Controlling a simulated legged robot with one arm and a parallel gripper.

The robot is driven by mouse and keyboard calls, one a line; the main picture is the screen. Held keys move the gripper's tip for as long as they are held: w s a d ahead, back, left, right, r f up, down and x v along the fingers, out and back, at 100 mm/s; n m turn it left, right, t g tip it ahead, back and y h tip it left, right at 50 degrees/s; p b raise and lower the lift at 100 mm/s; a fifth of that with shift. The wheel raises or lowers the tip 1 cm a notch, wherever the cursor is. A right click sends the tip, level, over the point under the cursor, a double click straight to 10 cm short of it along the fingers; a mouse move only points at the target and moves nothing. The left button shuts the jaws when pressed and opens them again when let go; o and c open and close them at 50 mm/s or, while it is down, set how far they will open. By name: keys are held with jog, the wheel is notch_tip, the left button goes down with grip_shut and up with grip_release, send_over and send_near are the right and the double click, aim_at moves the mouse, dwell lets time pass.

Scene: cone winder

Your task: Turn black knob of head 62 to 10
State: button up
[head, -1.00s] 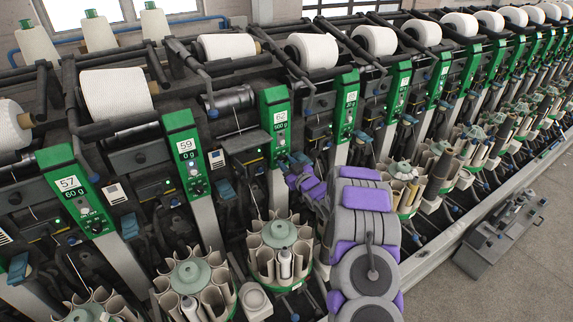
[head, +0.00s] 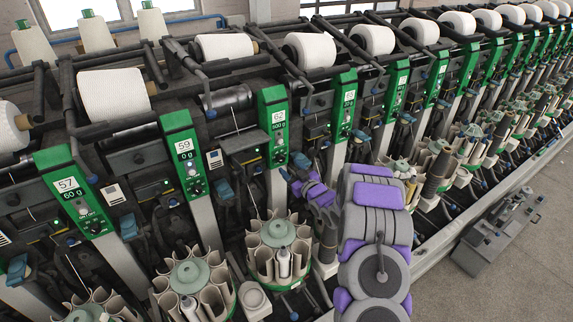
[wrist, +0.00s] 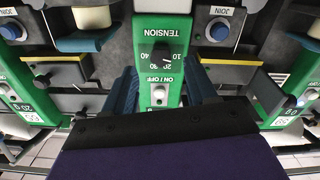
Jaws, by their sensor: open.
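Head 62's green panel (head: 274,127) stands in the middle of the head view, its display reading 500 g. Its black knob (head: 280,154) is small there. In the wrist view a black knob (wrist: 159,55) sits under the word TENSION on a green panel, with numbers around it including 10 at its right. Its exact setting is hard to read. A white ON/OFF switch (wrist: 159,94) lies below it. My gripper (head: 290,176) is just below and right of panel 62, apart from the knob. In the wrist view my open gripper (wrist: 163,92) has blue fingers either side of the panel, empty.
Panel 59 (head: 185,155) and panel 57 (head: 75,195) stand to the left, and a row of similar green panels recedes to the right. Cone magazines (head: 279,235) stand below. A grey floor unit (head: 497,232) stands at the right on open floor.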

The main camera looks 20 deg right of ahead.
jog(key=s+d+p, duration=0.1)
jog(key=s+d, duration=0.1)
jog(key=s, duration=1.1)
jog(key=shift+d+f, duration=0.15)
jog(key=shift+d, duration=0.15)
jog(key=shift+w, duration=0.1)
jog(key=s+a+r+m+g+h, duration=0.35)
jog(key=s+r+g+h, duration=0.25)
jog(key=s+r+g, duration=0.45)
jog(key=s+a+r+g+y, duration=0.1)
jog(key=s+a+g, duration=0.2)
jog(key=s, duration=0.8)
jog(key=s+a+r+g, duration=0.2)
jog(key=s+a, duration=0.5)
jog(key=s, duration=0.4)
jog(key=s+a+r+m+g+y, duration=0.1)
jog(key=s+a+g, duration=0.3)
jog(key=s, duration=0.7)
jog(key=shift+s+a+r+y, duration=0.3)
jog(key=shift+a+r, duration=0.25)
jog(key=shift+a, duration=0.45)
